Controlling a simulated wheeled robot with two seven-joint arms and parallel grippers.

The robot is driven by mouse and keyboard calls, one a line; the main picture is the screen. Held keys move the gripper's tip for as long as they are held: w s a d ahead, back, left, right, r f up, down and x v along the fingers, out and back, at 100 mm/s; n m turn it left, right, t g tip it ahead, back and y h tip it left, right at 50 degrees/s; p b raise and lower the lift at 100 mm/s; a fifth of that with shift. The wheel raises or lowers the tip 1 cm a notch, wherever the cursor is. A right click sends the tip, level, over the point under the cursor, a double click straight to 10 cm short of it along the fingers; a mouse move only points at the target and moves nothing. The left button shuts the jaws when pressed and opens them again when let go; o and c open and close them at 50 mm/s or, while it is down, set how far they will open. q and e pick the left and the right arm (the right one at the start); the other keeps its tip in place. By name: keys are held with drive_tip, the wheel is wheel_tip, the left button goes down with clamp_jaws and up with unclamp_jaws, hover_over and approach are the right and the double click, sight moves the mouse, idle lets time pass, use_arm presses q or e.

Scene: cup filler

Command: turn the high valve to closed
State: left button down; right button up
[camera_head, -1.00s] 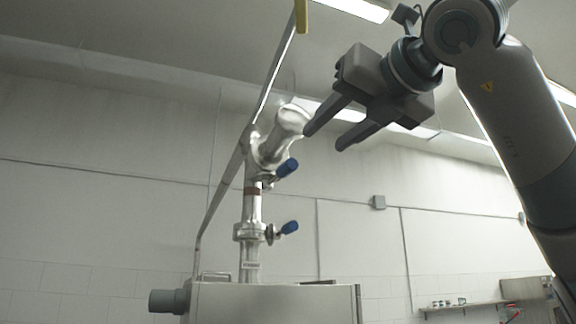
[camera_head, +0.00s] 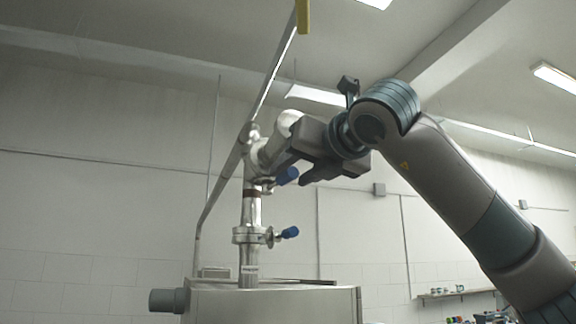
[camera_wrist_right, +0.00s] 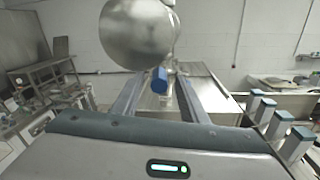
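The high valve's blue handle (camera_head: 288,175) sticks out to the right from the upper part of the steel pipe (camera_head: 251,207), below the bulging elbow. My right gripper (camera_head: 285,168) is at this handle, its fingers pointing left and partly covering the elbow. In the right wrist view the blue handle (camera_wrist_right: 160,81) shows between the two spread fingers, near their tips, with gaps at its sides. I cannot tell whether a finger touches it. My left gripper is not in view.
A second blue handle (camera_head: 290,232) sits lower on the same pipe. The pipe rises from a steel cabinet (camera_head: 270,306). In the right wrist view the shiny rounded elbow (camera_wrist_right: 138,32) is close above the fingers. A shelf (camera_head: 455,294) is at the lower right.

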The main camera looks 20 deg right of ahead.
sight(278, 182)
drive_tip(key=shift+w+a+p, duration=0.2)
drive_tip(key=shift+w+p, duration=0.25)
drive_tip(key=shift+w, duration=0.85)
clamp_jaws()
